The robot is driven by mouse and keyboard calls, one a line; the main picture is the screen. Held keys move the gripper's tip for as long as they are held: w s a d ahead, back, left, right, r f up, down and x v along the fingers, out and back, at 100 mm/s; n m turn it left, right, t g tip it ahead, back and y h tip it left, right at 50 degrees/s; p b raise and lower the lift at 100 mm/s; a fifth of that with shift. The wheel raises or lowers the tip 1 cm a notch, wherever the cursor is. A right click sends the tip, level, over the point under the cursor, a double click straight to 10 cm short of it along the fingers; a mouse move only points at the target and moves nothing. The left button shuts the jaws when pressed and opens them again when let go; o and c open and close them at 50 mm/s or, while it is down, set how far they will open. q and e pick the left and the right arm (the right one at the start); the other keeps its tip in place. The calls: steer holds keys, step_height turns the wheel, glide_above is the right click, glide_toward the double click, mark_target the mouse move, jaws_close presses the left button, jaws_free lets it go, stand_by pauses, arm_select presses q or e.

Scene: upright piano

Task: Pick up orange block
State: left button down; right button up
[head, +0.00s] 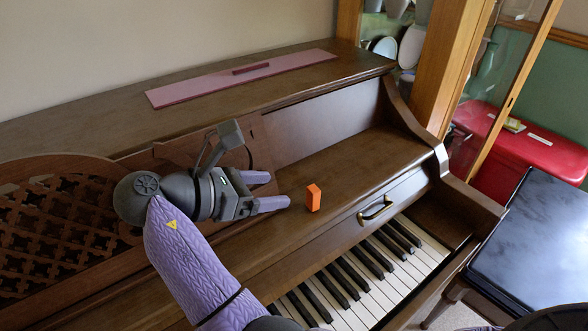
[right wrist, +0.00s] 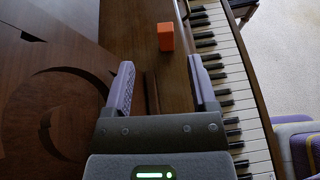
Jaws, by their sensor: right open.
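The orange block (head: 313,198) stands upright on the wooden shelf above the piano keys in the head view. It also shows in the right wrist view (right wrist: 166,37), beyond the fingertips and roughly between their lines. My right gripper (head: 274,190) is open and empty, with its two purple fingers pointing at the block from the left. A short gap separates the fingertips from the block. The right wrist view shows the open fingers (right wrist: 160,72) on either side of bare wood. My left gripper is not in view.
The piano keys (head: 371,272) lie below the shelf, with a brass handle (head: 375,208) on its front panel. A carved lattice panel (head: 55,225) rises at left. A pink strip (head: 240,77) lies on the piano top. The shelf right of the block is clear.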

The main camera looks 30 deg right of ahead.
mark_target(309, 191)
steer(key=b+x, duration=0.2)
steer(key=x, duration=0.1)
steer(key=b+x, duration=0.2)
steer(key=x, duration=0.1)
steer(key=f+b+x, duration=0.1)
steer(key=b+x, duration=0.1)
steer(key=x, duration=0.1)
steer(key=shift+s, duration=0.3)
steer(key=shift+d+r, duration=0.1)
steer(key=c, duration=0.3)
jaws_close()
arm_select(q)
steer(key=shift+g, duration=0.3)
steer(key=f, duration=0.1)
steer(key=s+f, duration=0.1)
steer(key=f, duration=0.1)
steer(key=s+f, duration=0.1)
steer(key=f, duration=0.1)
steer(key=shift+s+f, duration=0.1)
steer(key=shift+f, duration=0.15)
